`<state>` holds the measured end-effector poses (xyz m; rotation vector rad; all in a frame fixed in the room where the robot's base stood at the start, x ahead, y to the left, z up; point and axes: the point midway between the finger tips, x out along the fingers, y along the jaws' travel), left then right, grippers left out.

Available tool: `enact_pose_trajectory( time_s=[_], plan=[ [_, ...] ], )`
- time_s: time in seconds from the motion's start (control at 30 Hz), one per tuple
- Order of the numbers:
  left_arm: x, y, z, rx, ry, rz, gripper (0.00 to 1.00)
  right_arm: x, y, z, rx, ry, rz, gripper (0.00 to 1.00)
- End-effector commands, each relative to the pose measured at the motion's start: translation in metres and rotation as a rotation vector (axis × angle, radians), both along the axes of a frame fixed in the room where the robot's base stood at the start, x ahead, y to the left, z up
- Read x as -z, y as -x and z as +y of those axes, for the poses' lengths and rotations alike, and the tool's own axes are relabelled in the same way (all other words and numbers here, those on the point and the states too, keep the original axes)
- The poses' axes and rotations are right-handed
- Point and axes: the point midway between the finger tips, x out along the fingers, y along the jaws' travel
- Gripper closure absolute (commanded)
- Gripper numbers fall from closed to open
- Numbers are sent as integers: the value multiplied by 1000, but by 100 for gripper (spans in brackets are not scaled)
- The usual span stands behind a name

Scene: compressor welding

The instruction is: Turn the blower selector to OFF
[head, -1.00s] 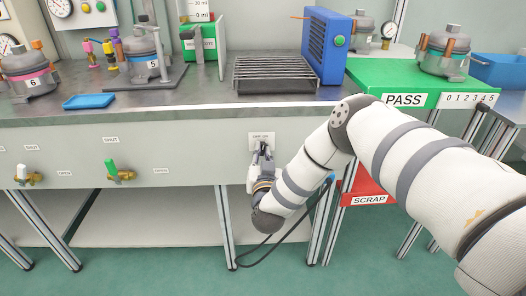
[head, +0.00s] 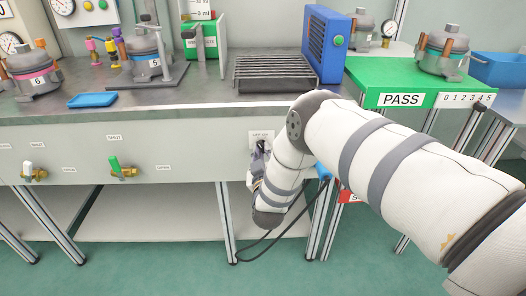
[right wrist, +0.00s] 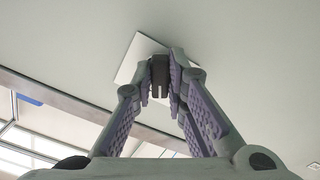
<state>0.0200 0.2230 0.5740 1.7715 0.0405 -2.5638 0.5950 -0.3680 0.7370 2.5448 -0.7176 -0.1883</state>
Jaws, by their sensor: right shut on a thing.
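The blower selector is a dark knob on a small white plate (head: 257,135) with OFF and ON lettering, set in the bench's front panel. In the right wrist view the white plate (right wrist: 140,53) appears tilted, with the dark knob (right wrist: 159,76) in front of it. My right gripper (head: 260,150) is at the plate. The right wrist view shows its two fingers (right wrist: 163,75) shut on the knob, one on each side. Which way the knob points is too small to tell. My left gripper is not in view.
The blue blower (head: 327,45) stands on the bench beside a dark slatted rack (head: 273,72). Two valves with white (head: 28,170) and green (head: 115,164) handles are on the panel to the left. A green PASS table (head: 395,85) is at right. A black cable hangs below.

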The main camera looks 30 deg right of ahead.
Motion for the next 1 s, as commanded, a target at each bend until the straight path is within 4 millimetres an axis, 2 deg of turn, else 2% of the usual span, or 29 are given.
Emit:
enact_pose_trajectory(
  time_s=[0.03,0.57,0.6,0.67,1.0],
  plan=[
    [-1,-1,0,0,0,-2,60,-7,-3,-1,1,12,-10,100],
    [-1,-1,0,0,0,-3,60,-7,-3,-2,2,32,1,100],
    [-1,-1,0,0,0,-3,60,-7,-3,-2,2,32,1,80],
    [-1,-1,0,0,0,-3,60,-7,-3,-2,2,32,0,67],
    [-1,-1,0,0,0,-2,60,-5,-2,-1,1,28,4,67]
  ],
)
